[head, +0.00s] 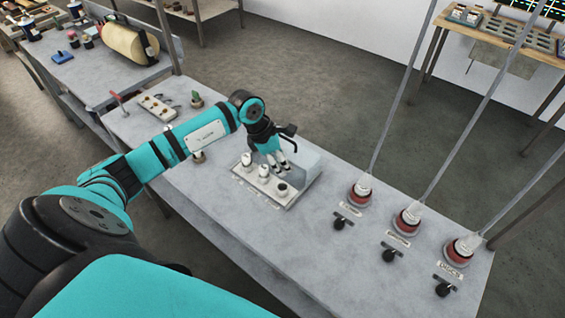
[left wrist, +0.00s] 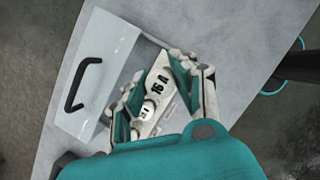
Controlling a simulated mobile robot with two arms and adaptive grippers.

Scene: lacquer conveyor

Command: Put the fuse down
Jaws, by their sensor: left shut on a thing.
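My left gripper (head: 278,165) reaches over the white fuse block (head: 243,177) on the grey bench. It is shut on a fuse (left wrist: 146,108), a small pale piece largely hidden between the fingers in the left wrist view. The block carries white round fuse parts (head: 264,171) and a dark round socket (head: 282,190) at its right end. The gripper (left wrist: 155,95) also shows in the left wrist view, with a "16 A" label between its fingers. I cannot tell whether the held fuse touches the block. My right gripper is not in view.
A pale cover (left wrist: 98,65) with a black handle stands right behind the block. Three red-based fittings (head: 359,193) with slanting rods, and black knobs (head: 343,222), are at the right. A pale strip (head: 157,107) and a potted cactus (head: 196,100) lie farther back. The bench front is clear.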

